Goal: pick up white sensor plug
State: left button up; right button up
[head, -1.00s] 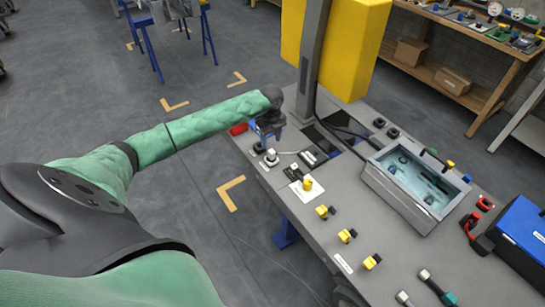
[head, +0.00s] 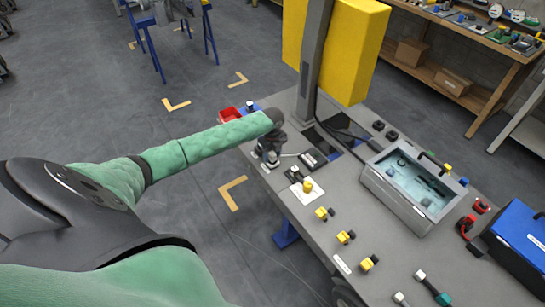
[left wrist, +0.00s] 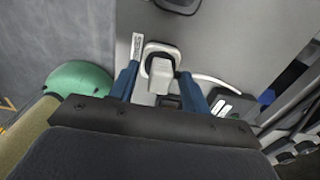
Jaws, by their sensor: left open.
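The white sensor plug (left wrist: 160,74) sits upright in a pale ring-shaped socket on the grey bench top. A white cable runs from it to the right in the left wrist view. My left gripper (left wrist: 159,86) is open, with one blue finger on each side of the plug; I cannot tell whether they touch it. In the head view, my left gripper (head: 269,152) is over the plug (head: 272,163) near the bench's left edge and mostly hides it. My right gripper is not in view.
A black-and-white connector block (head: 311,158) lies right of the plug. Several yellow-topped plugs (head: 346,237) stand nearer. A grey tray (head: 404,207) and grey post (head: 311,60) rise from the bench.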

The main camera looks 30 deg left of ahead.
pick_arm(q)
jog(key=shift+f, duration=0.1)
grip_shut()
dwell(0.3)
